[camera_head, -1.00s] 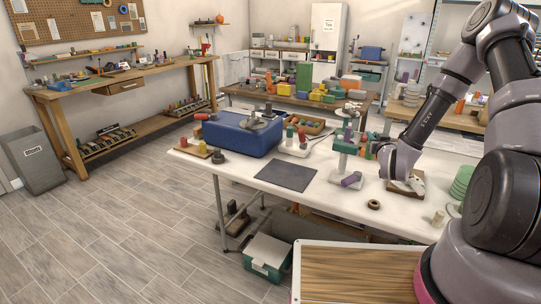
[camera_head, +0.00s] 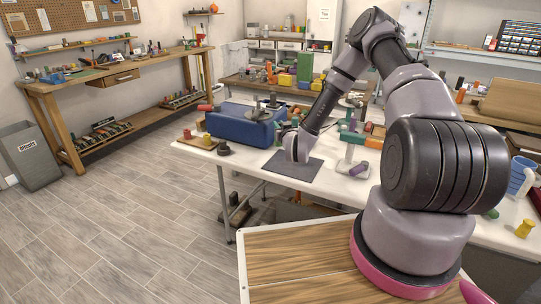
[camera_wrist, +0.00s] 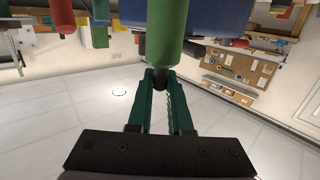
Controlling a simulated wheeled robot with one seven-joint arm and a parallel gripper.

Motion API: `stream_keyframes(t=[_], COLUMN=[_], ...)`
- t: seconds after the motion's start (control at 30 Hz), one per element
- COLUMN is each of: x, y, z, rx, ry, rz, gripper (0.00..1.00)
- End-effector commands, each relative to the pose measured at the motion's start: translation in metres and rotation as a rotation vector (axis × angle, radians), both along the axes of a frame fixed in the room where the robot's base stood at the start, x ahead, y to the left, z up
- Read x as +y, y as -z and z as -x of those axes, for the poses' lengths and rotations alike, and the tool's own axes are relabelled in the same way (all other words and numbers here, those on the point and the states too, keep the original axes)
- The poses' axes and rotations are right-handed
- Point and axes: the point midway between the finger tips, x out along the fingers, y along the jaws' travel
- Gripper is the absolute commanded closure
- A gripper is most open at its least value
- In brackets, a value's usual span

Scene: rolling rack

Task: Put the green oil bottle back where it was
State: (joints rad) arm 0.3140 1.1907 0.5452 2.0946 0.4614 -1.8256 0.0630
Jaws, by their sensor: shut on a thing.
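My gripper (camera_wrist: 160,78) is shut on the green oil bottle (camera_wrist: 166,32) in the wrist view. The dark green fingers meet at the bottle's dark narrow end, and its wider green body fills the top middle of the picture. In the head view the end of my arm is over the dark mat (camera_head: 307,172) on the white table (camera_head: 258,164). There my wrist hides the fingers and the bottle. A small wooden board (camera_head: 211,148) with a red and a yellow piece is at the table's left end.
A blue case (camera_head: 232,126) with dark items on top stands behind the mat. A green and white stand (camera_head: 352,150) with a purple cylinder (camera_head: 360,169) is just right of my wrist. A dark round piece (camera_head: 223,150) sits near the front-left edge.

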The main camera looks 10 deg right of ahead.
Motion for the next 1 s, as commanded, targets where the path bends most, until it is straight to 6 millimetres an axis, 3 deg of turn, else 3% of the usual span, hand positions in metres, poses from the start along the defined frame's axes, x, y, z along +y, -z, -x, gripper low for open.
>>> stream_keyframes(t=[0.1,0.37,0.6,0.97,1.0], x=[0.000,0.000,0.000,0.000,0.000], y=[0.025,0.049,0.081,0.086,0.086], z=[0.000,0.000,0.001,0.001,0.000], rx=[0.004,0.002,0.001,0.001,0.000], ry=[0.000,0.000,-0.001,-0.001,-0.001], rz=[-0.002,0.000,0.000,0.000,0.000], gripper=[1.00,1.00,1.00,1.00,0.75])
